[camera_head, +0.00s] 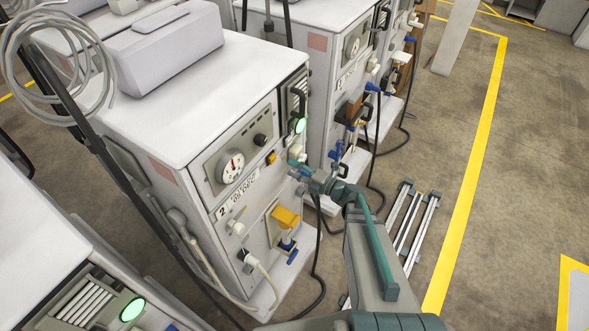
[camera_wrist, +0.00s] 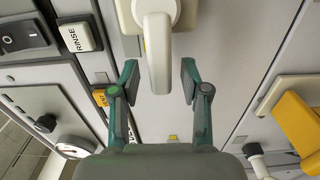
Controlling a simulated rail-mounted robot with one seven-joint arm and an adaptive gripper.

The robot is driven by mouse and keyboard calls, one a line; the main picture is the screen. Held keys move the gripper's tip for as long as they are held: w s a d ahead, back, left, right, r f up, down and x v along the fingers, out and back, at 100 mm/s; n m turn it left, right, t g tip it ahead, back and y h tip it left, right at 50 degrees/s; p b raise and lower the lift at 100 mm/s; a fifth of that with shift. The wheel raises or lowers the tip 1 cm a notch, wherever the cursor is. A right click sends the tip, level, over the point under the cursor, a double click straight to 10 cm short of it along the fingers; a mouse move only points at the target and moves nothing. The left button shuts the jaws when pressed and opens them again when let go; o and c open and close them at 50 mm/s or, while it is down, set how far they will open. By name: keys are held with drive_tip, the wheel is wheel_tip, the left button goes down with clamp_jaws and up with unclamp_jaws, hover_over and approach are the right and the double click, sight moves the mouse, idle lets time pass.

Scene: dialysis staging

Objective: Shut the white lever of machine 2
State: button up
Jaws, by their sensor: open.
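Machine 2 (camera_head: 150,90) is a white cabinet with a "2" label under a round gauge. Its white lever (camera_wrist: 158,50) hangs from a white round mount at the top of the wrist view. The lever's lower end lies between the two fingertips of my gripper (camera_wrist: 160,80), with a gap on each side. My gripper is open and holds nothing. In the head view my gripper (camera_head: 298,168) is at the right front edge of the machine's panel, and it largely hides the lever there.
A RINSE button (camera_wrist: 75,38) and a black switch (camera_wrist: 22,35) sit left of the lever. A yellow part (camera_head: 285,217) with a blue clamp is lower on the front. A neighbouring machine (camera_head: 330,60) stands close behind. Floor rails (camera_head: 408,225) lie to the right.

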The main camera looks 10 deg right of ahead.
drive_tip(key=v, duration=1.2)
drive_tip(key=shift+a, duration=0.1)
